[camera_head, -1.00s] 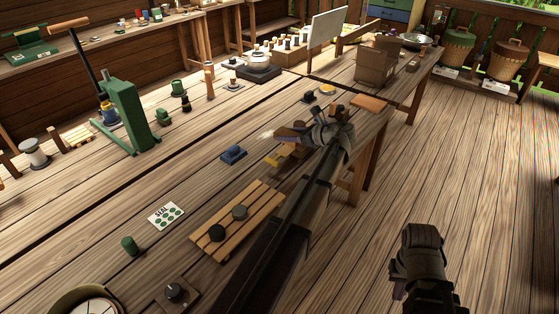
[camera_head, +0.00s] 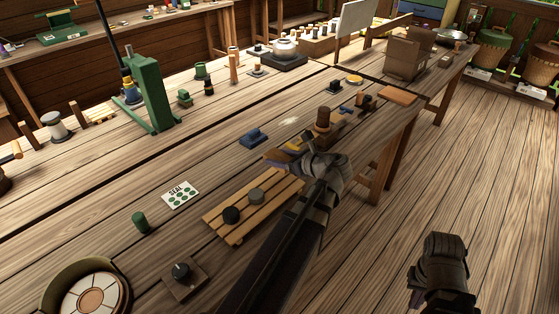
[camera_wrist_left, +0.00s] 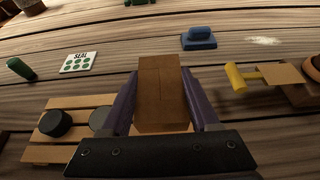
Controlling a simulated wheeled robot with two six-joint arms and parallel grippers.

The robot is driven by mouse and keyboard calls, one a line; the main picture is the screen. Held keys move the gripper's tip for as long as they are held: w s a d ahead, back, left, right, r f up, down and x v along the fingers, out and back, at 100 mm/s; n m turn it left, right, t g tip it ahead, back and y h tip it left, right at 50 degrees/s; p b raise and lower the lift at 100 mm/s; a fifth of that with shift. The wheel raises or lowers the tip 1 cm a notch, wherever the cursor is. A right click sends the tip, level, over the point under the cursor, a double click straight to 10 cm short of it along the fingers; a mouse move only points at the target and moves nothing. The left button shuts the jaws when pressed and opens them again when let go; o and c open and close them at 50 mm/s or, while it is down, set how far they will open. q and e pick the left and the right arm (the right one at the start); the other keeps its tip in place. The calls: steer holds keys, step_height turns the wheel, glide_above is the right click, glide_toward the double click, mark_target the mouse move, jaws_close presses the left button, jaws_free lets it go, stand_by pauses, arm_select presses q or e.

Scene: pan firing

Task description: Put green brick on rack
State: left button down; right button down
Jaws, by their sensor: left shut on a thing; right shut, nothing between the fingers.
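My left gripper (camera_head: 282,157) is shut on a brown block, seen between its purple fingers in the left wrist view (camera_wrist_left: 160,95). The block is brown, not green in colour. It is above the table, just beyond the slatted wooden rack (camera_head: 226,221). The rack also shows at lower left in the left wrist view (camera_wrist_left: 68,104). A black puck (camera_head: 231,215) and a grey-green puck (camera_head: 256,195) sit on the rack. My left forearm hides part of the rack's right side. My right gripper (camera_head: 418,296) is shut and empty over the floor at lower right.
A green cylinder (camera_head: 140,222) and a SEAL card (camera_head: 181,194) lie left of the rack. A blue block (camera_head: 254,138) lies behind it.

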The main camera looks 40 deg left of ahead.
mark_target(280, 182)
arm_select(q)
steer(key=shift+f+b, duration=3.3)
steer(key=shift+f, duration=0.05)
steer(key=shift+f+b, duration=0.6)
steer(key=shift+c, duration=0.2)
jaws_free()
steer(key=p+v, duration=0.3)
steer(key=v, duration=0.4)
steer(key=shift+a+r, duration=0.1)
steer(key=shift+d+r, duration=0.1)
steer(key=shift+d, duration=0.4)
